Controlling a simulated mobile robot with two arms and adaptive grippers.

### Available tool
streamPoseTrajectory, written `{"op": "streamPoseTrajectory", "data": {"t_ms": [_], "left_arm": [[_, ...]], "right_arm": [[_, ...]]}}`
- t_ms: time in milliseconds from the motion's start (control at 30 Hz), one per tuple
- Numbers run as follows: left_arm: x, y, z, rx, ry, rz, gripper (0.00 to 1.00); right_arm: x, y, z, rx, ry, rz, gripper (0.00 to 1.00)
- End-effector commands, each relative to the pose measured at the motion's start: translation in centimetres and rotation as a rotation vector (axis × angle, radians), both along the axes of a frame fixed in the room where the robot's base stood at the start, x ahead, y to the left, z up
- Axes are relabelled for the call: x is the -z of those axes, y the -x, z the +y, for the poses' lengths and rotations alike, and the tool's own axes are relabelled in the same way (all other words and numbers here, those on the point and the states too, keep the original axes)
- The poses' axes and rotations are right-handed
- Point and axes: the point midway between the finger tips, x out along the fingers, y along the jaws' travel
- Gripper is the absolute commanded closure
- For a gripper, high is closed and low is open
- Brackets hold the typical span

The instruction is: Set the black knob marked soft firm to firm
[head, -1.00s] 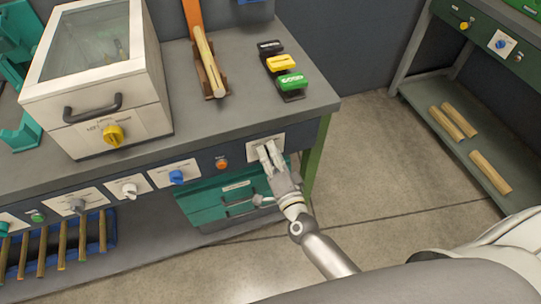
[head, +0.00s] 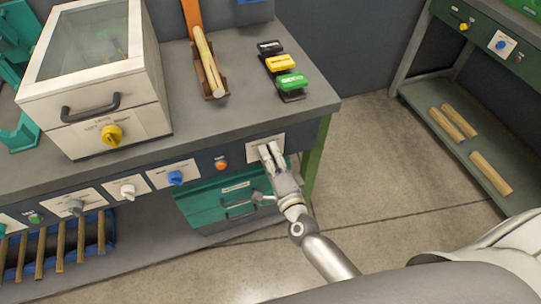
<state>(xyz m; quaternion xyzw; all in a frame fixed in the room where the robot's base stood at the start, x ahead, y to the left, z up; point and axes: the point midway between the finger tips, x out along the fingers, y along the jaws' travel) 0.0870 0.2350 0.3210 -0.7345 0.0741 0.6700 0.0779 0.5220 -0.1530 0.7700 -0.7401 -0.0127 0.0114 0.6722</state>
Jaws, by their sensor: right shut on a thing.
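My right gripper (head: 270,151) reaches up to the front panel of the workbench, at its right end. Its fingers are shut on the black knob, in front of a white label plate (head: 256,146). The fingers hide the knob, so I cannot tell where it points, and the words on the plate are too small and covered to read. My left gripper is not in view.
Left of the plate on the panel are an orange button (head: 221,163), a blue knob (head: 176,177) and a white knob (head: 127,190). Teal drawers (head: 222,203) sit just below. A box with a yellow knob (head: 112,135) stands on the bench.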

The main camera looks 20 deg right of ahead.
Motion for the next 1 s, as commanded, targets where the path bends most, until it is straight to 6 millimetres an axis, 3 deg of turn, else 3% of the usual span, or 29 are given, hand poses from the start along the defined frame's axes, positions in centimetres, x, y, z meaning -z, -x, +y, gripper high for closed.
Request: {"op": "streamPoseTrajectory", "data": {"t_ms": [67, 100, 233, 667, 1000], "left_arm": [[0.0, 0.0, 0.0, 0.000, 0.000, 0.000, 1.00], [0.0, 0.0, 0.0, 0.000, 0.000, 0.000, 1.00], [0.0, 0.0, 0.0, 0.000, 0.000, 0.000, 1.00], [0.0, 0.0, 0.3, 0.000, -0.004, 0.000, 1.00], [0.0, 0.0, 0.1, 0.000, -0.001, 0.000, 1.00]], "right_arm": [[0.1, 0.0, 0.0, 0.000, -0.002, 0.002, 0.93], [0.1, 0.0, 0.0, 0.000, -0.002, 0.002, 0.64], [0.1, 0.0, 0.0, 0.000, -0.001, 0.002, 0.47], [0.1, 0.9, 0.0, -0.001, 0.000, 0.003, 0.47], [0.1, 7.7, -0.3, -0.002, 0.002, 0.004, 0.47]]}}
